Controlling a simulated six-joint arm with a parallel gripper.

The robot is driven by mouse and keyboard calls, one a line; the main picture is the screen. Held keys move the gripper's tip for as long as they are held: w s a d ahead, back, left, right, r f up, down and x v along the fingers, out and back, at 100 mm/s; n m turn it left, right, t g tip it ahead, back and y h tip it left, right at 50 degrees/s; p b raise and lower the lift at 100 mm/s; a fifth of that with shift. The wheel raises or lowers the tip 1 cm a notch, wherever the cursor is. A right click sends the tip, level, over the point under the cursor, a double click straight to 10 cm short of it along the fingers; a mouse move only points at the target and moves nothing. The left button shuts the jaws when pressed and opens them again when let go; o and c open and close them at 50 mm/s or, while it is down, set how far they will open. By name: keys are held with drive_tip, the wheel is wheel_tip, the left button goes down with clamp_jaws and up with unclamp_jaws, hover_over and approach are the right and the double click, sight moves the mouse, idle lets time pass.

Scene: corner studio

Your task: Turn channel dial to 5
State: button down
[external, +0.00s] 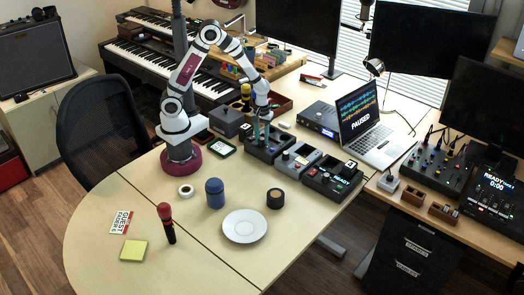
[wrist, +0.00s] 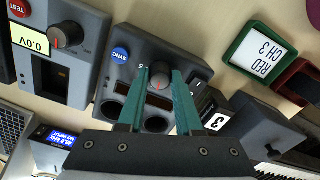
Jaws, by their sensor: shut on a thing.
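The dial (wrist: 160,76) is a round grey knob with a red mark on the face of a dark device (wrist: 118,85) with a blue SYNC button (wrist: 121,54). My gripper (wrist: 160,80) has its two teal fingers on either side of the knob, shut on it. The red mark shows toward the bottom of the knob in the wrist view; most scale marks around it are hidden or too small to read. In the external view, my gripper (external: 262,130) reaches down onto the dark device (external: 262,155), the leftmost of three in a row; its knob is hidden there.
A grey device (external: 297,159) and a dark one (external: 333,181) stand to the right. A green-framed card (wrist: 262,46) reads "RED CH 3". A cylinder (external: 275,198), a blue jar (external: 214,193), a plate (external: 244,227) and a microphone (external: 166,222) stand nearer the front.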

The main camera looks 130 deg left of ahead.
sight(262, 139)
drive_tip(key=m, duration=0.4)
drive_tip(key=shift+m, duration=0.3)
drive_tip(key=m, duration=0.3)
drive_tip(key=shift+m, duration=0.4)
drive_tip(key=m, duration=0.8)
drive_tip(key=shift+m, duration=0.5)
drive_tip(key=c, duration=0.6)
unclamp_jaws()
wheel_tip(262, 139, up, 16)
drive_tip(key=shift+f, duration=0.1)
